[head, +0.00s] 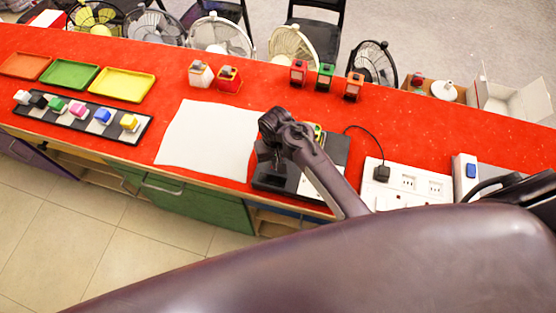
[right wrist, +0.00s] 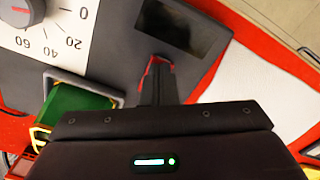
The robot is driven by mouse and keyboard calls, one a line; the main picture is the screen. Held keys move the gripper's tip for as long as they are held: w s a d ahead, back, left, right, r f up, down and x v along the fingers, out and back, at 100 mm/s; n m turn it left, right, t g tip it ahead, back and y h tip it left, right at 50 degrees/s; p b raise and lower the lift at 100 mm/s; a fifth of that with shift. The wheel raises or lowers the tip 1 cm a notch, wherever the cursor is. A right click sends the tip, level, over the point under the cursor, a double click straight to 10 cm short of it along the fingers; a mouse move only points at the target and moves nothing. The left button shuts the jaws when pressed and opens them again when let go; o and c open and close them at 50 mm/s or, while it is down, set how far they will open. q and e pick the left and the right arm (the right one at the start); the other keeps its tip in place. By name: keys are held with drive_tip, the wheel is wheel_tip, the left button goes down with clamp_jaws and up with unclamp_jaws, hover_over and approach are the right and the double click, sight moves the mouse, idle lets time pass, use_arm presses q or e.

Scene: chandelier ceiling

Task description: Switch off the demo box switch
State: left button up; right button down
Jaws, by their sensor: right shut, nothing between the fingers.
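The demo box appears to be the dark, low box (head: 336,152) on the red counter, partly hidden by my right arm. In the right wrist view its grey top (right wrist: 112,50) carries a dial (right wrist: 20,12) on a white scale plate and a dark rectangular panel (right wrist: 175,30). My right gripper (head: 270,163) is over the box's left part, pointing down. In the right wrist view the shut right gripper (right wrist: 157,66) has red edges around its tip; I cannot tell whether these belong to a switch beneath it. Contact is unclear. My left gripper is not in view.
A white sheet (head: 207,135) lies left of the box. A white socket strip (head: 405,187) with a black plug and a white unit with a blue switch (head: 471,170) are to the right. Small lamp-like blocks (head: 325,77) and several fans stand behind. Coloured trays (head: 122,84) are at left.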

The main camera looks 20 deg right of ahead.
drive_tip(key=shift+w+r+p, duration=0.1)
drive_tip(key=shift+r+p, duration=1.1)
drive_tip(key=shift+p, duration=0.1)
drive_tip(key=shift+r, duration=2.2)
